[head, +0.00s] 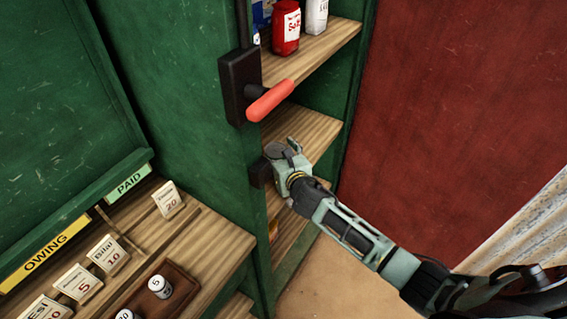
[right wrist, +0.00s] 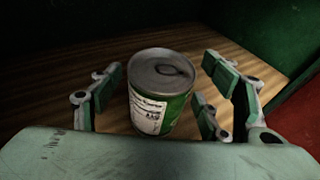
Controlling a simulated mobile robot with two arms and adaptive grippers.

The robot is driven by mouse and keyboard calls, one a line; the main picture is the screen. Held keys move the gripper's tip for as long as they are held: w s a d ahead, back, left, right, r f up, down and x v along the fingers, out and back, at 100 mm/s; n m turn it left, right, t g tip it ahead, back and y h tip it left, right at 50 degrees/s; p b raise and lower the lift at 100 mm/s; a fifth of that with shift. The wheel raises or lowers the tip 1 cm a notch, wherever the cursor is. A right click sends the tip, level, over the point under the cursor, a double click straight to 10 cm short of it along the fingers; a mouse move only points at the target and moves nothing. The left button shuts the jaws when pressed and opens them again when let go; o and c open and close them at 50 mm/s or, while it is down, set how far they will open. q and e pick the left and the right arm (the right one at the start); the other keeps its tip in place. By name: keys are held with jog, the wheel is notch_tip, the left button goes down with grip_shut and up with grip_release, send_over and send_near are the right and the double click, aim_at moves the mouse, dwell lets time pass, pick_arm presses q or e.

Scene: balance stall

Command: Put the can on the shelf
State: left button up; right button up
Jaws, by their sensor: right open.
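A green can (right wrist: 178,108) with a white label and a grey ring-pull lid stands upright on the wooden shelf board (right wrist: 240,65) in the right wrist view. My right gripper (right wrist: 160,100) is open, with its fingers on either side of the can and small gaps showing between pads and can. In the head view my right gripper (head: 284,158) reaches into the green shelf unit (head: 190,90), at the middle wooden shelf (head: 305,128). I cannot clearly tell the can apart from the gripper there. My left gripper is not in view.
A red lever handle (head: 270,101) on a black plate juts out above my gripper. The upper shelf (head: 318,48) holds a red container (head: 286,28) and a white bottle (head: 316,15). A counter (head: 205,245) with price cards and small weights (head: 160,286) is at lower left.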

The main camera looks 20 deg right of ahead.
jog(key=v, duration=1.1)
jog(key=shift+s+p, duration=0.2)
jog(key=shift+p, duration=0.1)
